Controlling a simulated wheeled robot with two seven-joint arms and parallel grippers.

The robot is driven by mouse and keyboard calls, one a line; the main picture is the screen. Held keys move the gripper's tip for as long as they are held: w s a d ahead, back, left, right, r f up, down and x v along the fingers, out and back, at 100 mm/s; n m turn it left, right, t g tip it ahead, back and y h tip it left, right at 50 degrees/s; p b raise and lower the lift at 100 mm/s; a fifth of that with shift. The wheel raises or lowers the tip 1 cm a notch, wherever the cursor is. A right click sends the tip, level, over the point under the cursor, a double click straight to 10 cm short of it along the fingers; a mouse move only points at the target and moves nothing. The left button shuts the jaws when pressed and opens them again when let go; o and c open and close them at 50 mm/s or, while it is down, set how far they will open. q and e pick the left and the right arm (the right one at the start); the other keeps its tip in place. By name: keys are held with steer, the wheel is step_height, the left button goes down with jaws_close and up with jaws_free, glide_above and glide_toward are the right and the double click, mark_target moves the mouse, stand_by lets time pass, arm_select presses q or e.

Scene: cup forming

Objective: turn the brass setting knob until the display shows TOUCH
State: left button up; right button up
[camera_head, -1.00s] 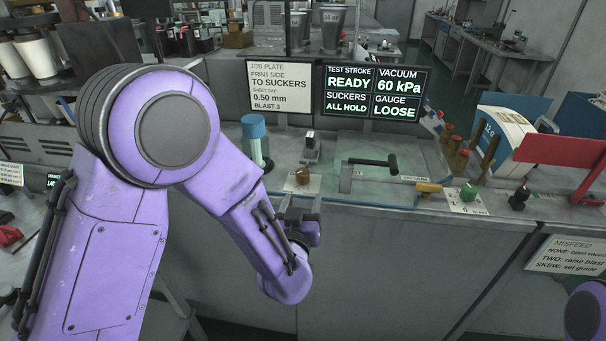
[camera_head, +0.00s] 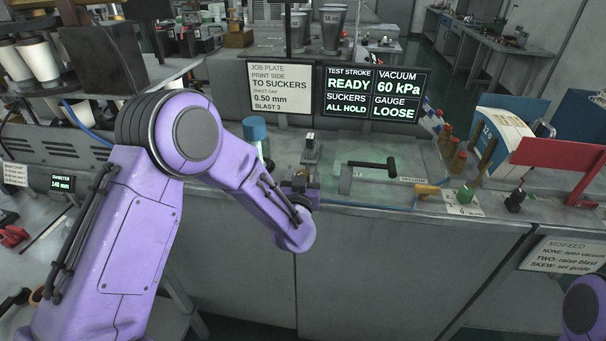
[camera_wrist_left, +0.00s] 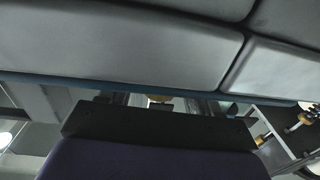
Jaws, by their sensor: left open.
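The display (camera_head: 375,93) is a black panel with green text, and its GAUGE field reads LOOSE. My left gripper (camera_head: 300,182) is at the front edge of the grey machine top, over the place of the brass setting knob. In the head view the gripper hides most or all of the knob. In the left wrist view a small brass-coloured patch, likely the knob (camera_wrist_left: 160,99), shows between the dark finger parts. The left gripper is open. Whether its fingers touch the knob cannot be told. My right gripper is out of view.
A blue-capped bottle (camera_head: 256,137) stands behind my left wrist. A black-handled lever (camera_head: 372,163) is right of the gripper. A white job plate (camera_head: 280,86) stands behind.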

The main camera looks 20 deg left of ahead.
arm_select(q)
steer(key=c, duration=1)
steer(key=shift+o, duration=0.2)
steer(key=shift+m+h, duration=0.3)
steer(key=shift+h, duration=0.1)
steer(key=m+h+b, duration=0.1)
steer(key=m+h, duration=0.1)
steer(key=h, duration=0.1)
steer(key=m+h+b, duration=0.1)
steer(key=m+h, duration=0.1)
steer(key=h, duration=0.1)
steer(key=shift+f+t+h+b, duration=0.1)
steer(key=shift+t+h+b, duration=0.2)
steer(key=shift+m+g+h+b, duration=0.55)
steer(key=shift+m+h, duration=0.95)
steer(key=shift+h, duration=0.9)
steer(key=o, duration=1)
steer(key=shift+c, duration=0.2)
